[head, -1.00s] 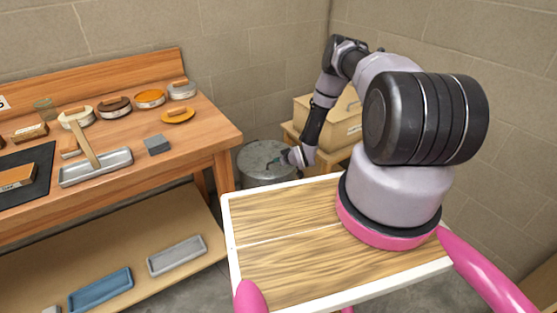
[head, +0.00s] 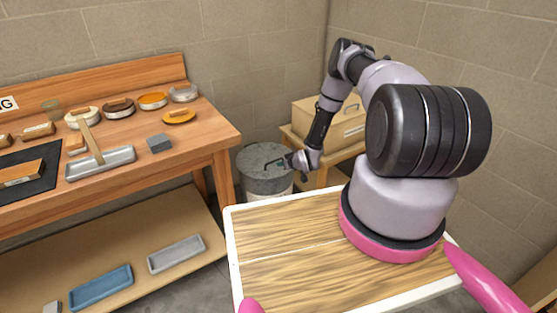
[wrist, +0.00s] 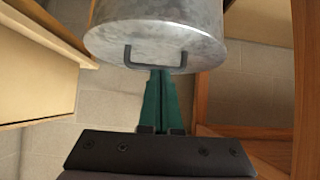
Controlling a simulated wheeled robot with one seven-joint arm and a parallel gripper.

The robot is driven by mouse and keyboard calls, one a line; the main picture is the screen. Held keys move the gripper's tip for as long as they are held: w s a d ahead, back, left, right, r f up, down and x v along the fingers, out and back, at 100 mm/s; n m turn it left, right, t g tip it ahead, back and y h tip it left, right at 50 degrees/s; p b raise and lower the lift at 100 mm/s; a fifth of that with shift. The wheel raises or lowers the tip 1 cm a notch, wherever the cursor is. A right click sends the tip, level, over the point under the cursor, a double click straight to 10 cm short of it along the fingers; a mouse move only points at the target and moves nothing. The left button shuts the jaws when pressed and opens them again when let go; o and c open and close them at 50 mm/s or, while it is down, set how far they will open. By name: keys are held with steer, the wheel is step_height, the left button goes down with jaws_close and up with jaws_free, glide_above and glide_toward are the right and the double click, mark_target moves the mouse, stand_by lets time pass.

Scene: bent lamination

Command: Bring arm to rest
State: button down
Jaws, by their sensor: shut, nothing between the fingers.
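My gripper (head: 279,163) is above the lid of a round grey metal bin between the workbench and a small wooden stand. In the wrist view its green fingers (wrist: 160,100) are together with nothing between them. They point toward the dark handle of the metal bin (wrist: 160,30); whether they touch it I cannot tell. The bin (head: 262,182) also shows in the head view, standing on the floor. My arm reaches out from its base on the wooden-topped platform and bends down to the bin.
The workbench (head: 190,150) on the left carries several round tins, a grey tray (head: 100,163) with a wooden-handled tool, a grey block (head: 159,143) and a black mat (head: 30,180). Its lower shelf holds a blue tray (head: 101,287) and a grey tray (head: 176,253). A cardboard box (head: 340,122) sits on the stand.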

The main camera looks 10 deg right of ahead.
steer(key=s+d+f, duration=0.1)
steer(key=s+f, duration=0.2)
steer(key=s, duration=0.1)
steer(key=w+d+r+h, duration=0.1)
steer(key=w+r, duration=0.2)
steer(key=r, duration=0.5)
steer(key=w+d+r+g, duration=0.1)
steer(key=w+d+r, duration=0.1)
steer(key=r, duration=0.6)
steer(key=w+d+r+h, duration=0.1)
steer(key=w+r, duration=0.2)
steer(key=r, duration=0.5)
steer(key=s+r+m+h, duration=0.1)
steer(key=s+r+m, duration=0.25)
steer(key=r, duration=1.85)
steer(key=s+a+r+m+g, duration=0.1)
steer(key=s+a+r+m, duration=0.1)
steer(key=s+r, duration=1.6)
steer(key=s+a+r+m+y, duration=0.1)
steer(key=s+a+r, duration=0.1)
steer(key=s, duration=0.8)
steer(key=s+a+r+m+g+y, duration=0.1)
steer(key=s+r, duration=0.3)
steer(key=s, duration=0.7)
steer(key=shift+s+a+r, duration=0.3)
steer(key=shift+a+r, duration=0.1)
steer(key=shift+a, duration=0.4)
